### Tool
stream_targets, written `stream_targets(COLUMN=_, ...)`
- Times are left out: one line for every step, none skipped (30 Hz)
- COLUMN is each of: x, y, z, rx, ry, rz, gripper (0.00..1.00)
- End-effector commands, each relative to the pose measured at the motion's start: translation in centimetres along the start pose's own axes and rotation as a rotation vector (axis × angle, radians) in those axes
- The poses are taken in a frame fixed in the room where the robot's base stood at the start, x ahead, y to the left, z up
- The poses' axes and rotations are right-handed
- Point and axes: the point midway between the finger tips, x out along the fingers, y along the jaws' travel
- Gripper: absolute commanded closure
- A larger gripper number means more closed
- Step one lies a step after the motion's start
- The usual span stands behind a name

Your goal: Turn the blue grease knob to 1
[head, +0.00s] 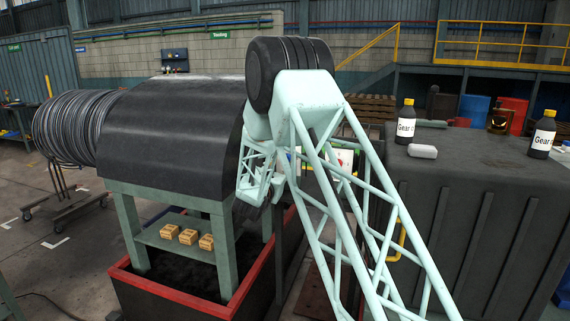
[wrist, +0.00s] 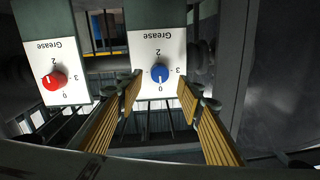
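The blue grease knob (wrist: 159,73) sits on a white panel (wrist: 146,48) labelled "Grease", which appears upside down in the wrist view. On this dial 2 is above the knob, 3 to its right and 0 below. A pale pointer mark seems to be on the knob's lower side, toward 0. My gripper (wrist: 159,88) is open, with its two yellow ridged fingers left and right below the knob. Neither fingertip visibly touches it. In the head view my arm hides the blue knob.
A red knob (wrist: 54,79) on a second "Grease" panel (wrist: 32,57) is left of the gripper. A dark drum housing (head: 170,135) stands left of my arm. Bottles (head: 405,122) and (head: 542,135) stand on a dark cabinet (head: 470,200) at right.

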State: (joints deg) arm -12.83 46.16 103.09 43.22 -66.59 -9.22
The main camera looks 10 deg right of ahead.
Motion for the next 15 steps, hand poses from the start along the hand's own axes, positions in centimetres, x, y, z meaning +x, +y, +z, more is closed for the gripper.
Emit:
stream_targets(x=0.8, y=0.1, z=0.1, rx=0.001, ry=0.001, rz=0.001, gripper=0.66)
stream_targets(x=1.1, y=0.1, z=0.1, rx=0.000, ry=0.000, rz=0.002, gripper=0.66)
stream_targets(x=1.6, y=0.1, z=0.1, rx=0.000, ry=0.000, rz=0.002, gripper=0.66)
stream_targets(x=2.0, y=0.1, z=0.1, rx=0.001, ry=0.001, rz=0.002, gripper=0.66)
stream_targets(x=2.3, y=0.1, z=0.1, rx=0.001, ry=0.001, rz=0.001, gripper=0.66)
stream_targets(x=2.7, y=0.1, z=0.1, rx=0.001, ry=0.000, rz=0.001, gripper=0.66)
stream_targets(x=3.0, y=0.1, z=0.1, rx=0.001, ry=0.000, rz=0.001, gripper=0.66)
stream_targets(x=3.2, y=0.1, z=0.1, rx=0.001, ry=0.000, rz=0.001, gripper=0.66)
stream_targets(x=3.5, y=0.1, z=0.1, rx=0.001, ry=0.000, rz=0.001, gripper=0.66)
stream_targets(x=3.8, y=0.1, z=0.1, rx=0.001, ry=0.000, rz=0.001, gripper=0.66)
stream_targets(x=3.9, y=0.1, z=0.1, rx=0.001, ry=0.000, rz=0.001, gripper=0.66)
stream_targets(x=4.1, y=0.1, z=0.0, rx=0.000, ry=0.000, rz=0.001, gripper=0.66)
stream_targets(x=4.3, y=0.1, z=0.0, rx=0.000, ry=0.000, rz=0.001, gripper=0.66)
stream_targets(x=4.4, y=0.1, z=0.0, rx=0.000, ry=0.000, rz=0.001, gripper=0.66)
stream_targets(x=4.5, y=0.1, z=0.0, rx=0.000, ry=0.000, rz=0.001, gripper=0.66)
